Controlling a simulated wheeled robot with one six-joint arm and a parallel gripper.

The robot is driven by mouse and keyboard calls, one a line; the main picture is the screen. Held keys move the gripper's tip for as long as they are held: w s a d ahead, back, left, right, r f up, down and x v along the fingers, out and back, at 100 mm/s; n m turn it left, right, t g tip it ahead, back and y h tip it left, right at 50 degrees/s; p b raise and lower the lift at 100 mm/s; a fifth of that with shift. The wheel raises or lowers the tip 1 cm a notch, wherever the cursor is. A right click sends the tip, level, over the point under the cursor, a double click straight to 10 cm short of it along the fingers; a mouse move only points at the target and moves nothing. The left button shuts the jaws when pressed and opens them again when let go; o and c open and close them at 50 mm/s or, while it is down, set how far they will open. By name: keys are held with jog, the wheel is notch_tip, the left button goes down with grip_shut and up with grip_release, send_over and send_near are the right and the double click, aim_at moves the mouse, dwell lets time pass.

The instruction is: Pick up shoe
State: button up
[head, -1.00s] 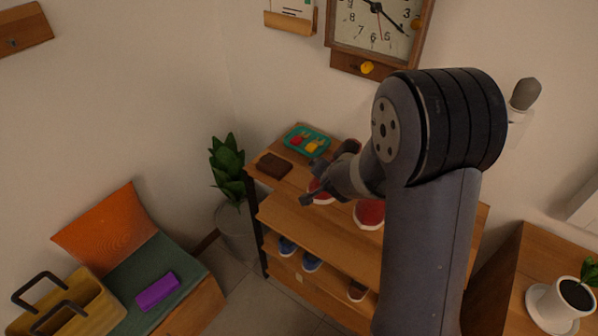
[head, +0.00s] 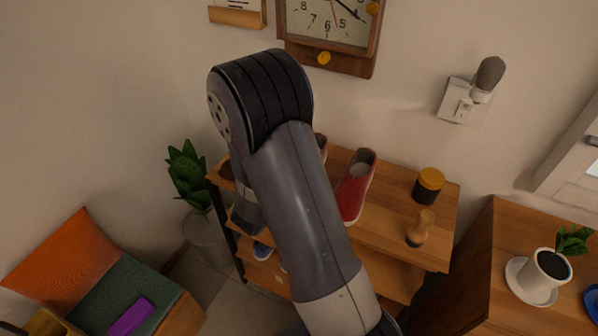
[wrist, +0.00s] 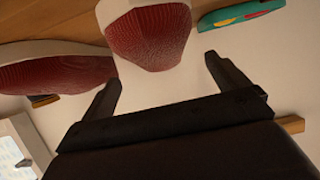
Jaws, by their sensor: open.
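A red shoe with a pale sole (head: 356,188) lies on the top of the wooden shelf in the head view. A second red shoe (head: 322,146) beside it is mostly hidden behind my arm. In the wrist view, one red shoe (wrist: 150,35) is just beyond the gap between my fingers, and the other (wrist: 55,73) is to the left, outside the fingers. My gripper (wrist: 162,68) is open, with nothing between its fingers. In the head view its fingers are hidden by my arm.
The shelf (head: 400,245) also holds a yellow-lidded jar (head: 428,186) and a wooden peg-shaped item (head: 420,228) at right. A teal tray (wrist: 245,12) shows beyond my right finger. A potted plant (head: 188,175) stands left of the shelf, with the wall behind.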

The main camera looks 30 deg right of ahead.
jog(key=shift+p+x, duration=0.35)
jog(key=shift+x, duration=3.1)
jog(key=shift+s, duration=0.1)
jog(key=shift+c, duration=0.5)
jog(key=shift+r, duration=0.1)
jog(key=c, duration=1.1)
